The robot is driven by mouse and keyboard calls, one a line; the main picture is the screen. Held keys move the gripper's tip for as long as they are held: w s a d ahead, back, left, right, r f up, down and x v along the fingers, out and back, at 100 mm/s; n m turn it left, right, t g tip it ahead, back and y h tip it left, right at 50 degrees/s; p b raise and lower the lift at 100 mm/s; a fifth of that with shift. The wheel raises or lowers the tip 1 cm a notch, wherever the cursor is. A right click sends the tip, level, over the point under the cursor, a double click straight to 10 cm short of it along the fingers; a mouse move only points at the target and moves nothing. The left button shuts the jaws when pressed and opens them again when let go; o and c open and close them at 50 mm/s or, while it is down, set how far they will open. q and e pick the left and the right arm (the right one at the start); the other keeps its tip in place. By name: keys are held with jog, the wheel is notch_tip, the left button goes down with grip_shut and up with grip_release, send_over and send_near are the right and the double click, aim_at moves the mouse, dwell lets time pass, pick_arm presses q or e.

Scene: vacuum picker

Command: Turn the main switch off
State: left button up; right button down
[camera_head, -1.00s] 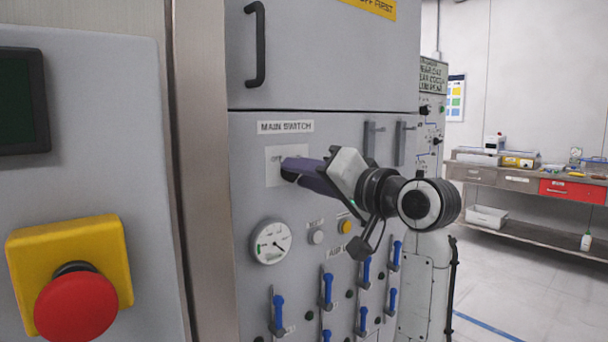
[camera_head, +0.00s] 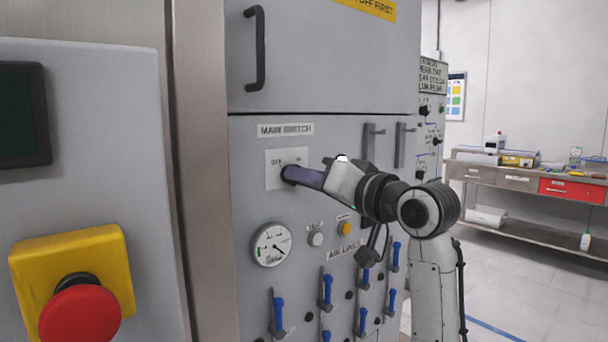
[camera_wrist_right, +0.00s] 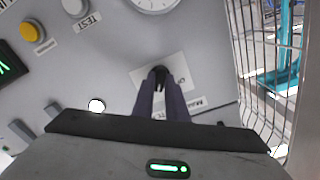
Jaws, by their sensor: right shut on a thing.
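The main switch plate (camera_head: 286,158) is a pale square under the "MAIN SWITCH" label (camera_head: 285,129) on the grey cabinet. Its OFF and ON lettering shows above the fingers. My right gripper (camera_head: 288,174) reaches in from the right with its purple fingers at the plate. In the right wrist view, the plate (camera_wrist_right: 178,71) is behind the fingertips (camera_wrist_right: 160,74), which are shut on the dark switch knob (camera_wrist_right: 159,75). The fingers hide most of the knob, so its exact pointing is unclear. My left gripper is not in view.
Below the switch are a round gauge (camera_head: 271,244), a white button (camera_head: 316,239), a yellow button (camera_head: 346,229) and several blue valve levers (camera_head: 327,290). A red emergency button (camera_head: 80,314) is at the lower left. A workbench (camera_head: 530,185) stands back right.

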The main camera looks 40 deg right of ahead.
jog(key=shift+n+p, duration=2.7)
jog(key=shift+n, duration=5)
jog(key=c, duration=1.8)
grip_release()
jog(key=shift+o, duration=0.2)
jog(key=shift+s, duration=0.1)
